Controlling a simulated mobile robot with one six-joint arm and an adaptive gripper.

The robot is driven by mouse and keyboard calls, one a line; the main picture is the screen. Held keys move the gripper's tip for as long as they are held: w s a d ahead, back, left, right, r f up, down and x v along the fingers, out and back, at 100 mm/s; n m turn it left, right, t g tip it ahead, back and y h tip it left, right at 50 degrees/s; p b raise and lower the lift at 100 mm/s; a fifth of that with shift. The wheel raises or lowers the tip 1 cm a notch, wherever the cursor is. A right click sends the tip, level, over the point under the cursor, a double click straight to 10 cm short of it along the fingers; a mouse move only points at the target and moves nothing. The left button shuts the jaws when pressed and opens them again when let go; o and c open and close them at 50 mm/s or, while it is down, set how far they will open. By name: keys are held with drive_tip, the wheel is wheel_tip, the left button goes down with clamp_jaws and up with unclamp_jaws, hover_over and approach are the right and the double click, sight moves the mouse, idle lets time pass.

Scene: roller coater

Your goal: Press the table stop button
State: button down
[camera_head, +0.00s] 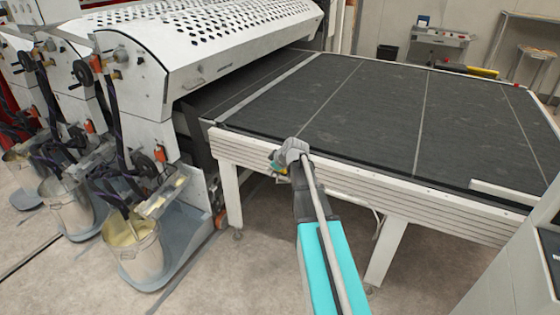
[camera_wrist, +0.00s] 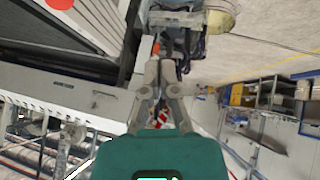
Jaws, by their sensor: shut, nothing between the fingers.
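A round red button (camera_wrist: 61,3) shows at the top left edge of the wrist view, partly cut off by the frame. It sits on the pale side of the table. The roller coater's table (camera_head: 370,110) has a dark top and a white ribbed side. In the head view my gripper (camera_head: 279,166) is in front of the table's near side, close to its left leg, and hides part of it. In the wrist view my gripper (camera_wrist: 160,66) has its fingers together, with nothing held. The button lies up and left of the fingertips there, apart from them.
The white coater (camera_head: 215,40) stands left of the table, with several buckets (camera_head: 135,245) below it. A grey cabinet (camera_head: 520,260) is at the lower right. A table leg (camera_head: 386,250) stands right of my arm. The floor (camera_head: 260,270) left of my arm is clear.

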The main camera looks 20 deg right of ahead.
drive_tip(key=w+d+r+n+t, duration=0.1)
drive_tip(key=w+d, duration=0.1)
drive_tip(key=d, duration=0.3)
drive_tip(key=w+d+n+t+h, duration=0.1)
drive_tip(key=w+d, duration=0.2)
drive_tip(key=d, duration=0.2)
drive_tip(key=shift+w+d+r+t+b, duration=0.2)
drive_tip(key=shift+w+r+t+b, duration=0.1)
drive_tip(key=shift+w+r+b, duration=0.1)
drive_tip(key=shift+f, duration=0.1)
drive_tip(key=s+d+f+b+x, duration=0.1)
drive_tip(key=b+x, duration=0.8)
drive_tip(key=x, duration=0.3)
drive_tip(key=shift+w+d+f, duration=0.35)
drive_tip(key=shift+f, duration=0.15)
